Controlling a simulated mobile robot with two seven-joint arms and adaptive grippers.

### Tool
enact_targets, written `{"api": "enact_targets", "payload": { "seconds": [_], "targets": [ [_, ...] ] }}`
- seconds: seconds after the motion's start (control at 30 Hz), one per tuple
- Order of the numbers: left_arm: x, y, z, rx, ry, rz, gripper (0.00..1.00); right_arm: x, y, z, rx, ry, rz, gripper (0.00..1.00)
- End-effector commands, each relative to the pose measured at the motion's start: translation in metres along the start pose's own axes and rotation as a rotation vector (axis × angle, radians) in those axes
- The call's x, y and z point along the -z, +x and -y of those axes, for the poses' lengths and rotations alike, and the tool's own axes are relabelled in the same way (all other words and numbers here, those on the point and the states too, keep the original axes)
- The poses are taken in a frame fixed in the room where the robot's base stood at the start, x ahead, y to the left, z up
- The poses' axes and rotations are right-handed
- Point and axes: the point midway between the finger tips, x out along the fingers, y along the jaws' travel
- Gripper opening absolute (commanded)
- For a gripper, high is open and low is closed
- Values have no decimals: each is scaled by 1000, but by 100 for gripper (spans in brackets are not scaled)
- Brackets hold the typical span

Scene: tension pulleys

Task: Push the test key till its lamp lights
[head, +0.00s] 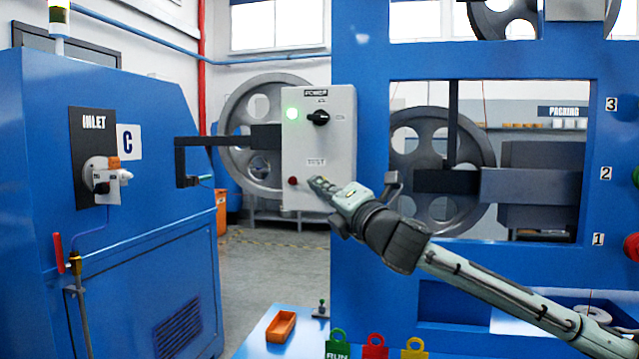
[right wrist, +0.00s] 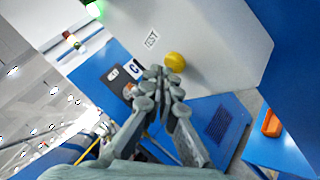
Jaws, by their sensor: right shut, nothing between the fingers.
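The light grey control box (head: 338,140) has a TEST label (head: 316,162) low on its front, also readable in the right wrist view (right wrist: 151,40). A yellow round key (right wrist: 175,62) sits under that label in the wrist view; my gripper hides it in the head view. A small round lamp (head: 293,181), dark red and not glowing, is at the lower left of the box. My right gripper (head: 318,183) is shut and empty, its tips (right wrist: 164,74) right beside the key. I cannot tell whether they touch. My left gripper is not in view.
A blue cabinet (head: 150,260) with an inlet fitting stands left. The blue frame (head: 360,250) rises on the right. An orange tray (head: 281,326) and padlocks (head: 375,345) are below.

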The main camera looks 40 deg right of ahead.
Motion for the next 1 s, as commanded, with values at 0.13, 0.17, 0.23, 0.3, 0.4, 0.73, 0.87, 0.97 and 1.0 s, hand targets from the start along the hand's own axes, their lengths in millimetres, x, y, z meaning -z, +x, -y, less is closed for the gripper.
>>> {"api": "enact_targets", "payload": {
  "seconds": [0.13, 0.17, 0.23, 0.3, 0.4, 0.73, 0.87, 0.97, 1.0],
  "targets": [
    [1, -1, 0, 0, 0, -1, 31, -1, 1, 1, 0, 0, 0, 0],
    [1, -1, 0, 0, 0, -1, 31, -1, 2, 1, 0, 0, 0, 0],
    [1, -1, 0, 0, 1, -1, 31, -2, 2, 1, 0, 0, 0, 0],
    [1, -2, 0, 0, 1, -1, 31, -2, 3, 2, 0, 0, 0, 0],
    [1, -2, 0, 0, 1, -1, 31, -2, 4, 2, -1, 0, 0, 0],
    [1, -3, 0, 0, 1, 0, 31, -5, 6, 4, 1, 0, 1, 0],
    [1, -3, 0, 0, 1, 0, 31, -5, 6, 4, 1, 0, 1, 0],
    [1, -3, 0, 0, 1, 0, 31, -5, 6, 4, 1, 0, 1, 0],
    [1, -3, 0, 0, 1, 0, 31, -5, 6, 4, 0, 0, 1, 0]
  ]
}}
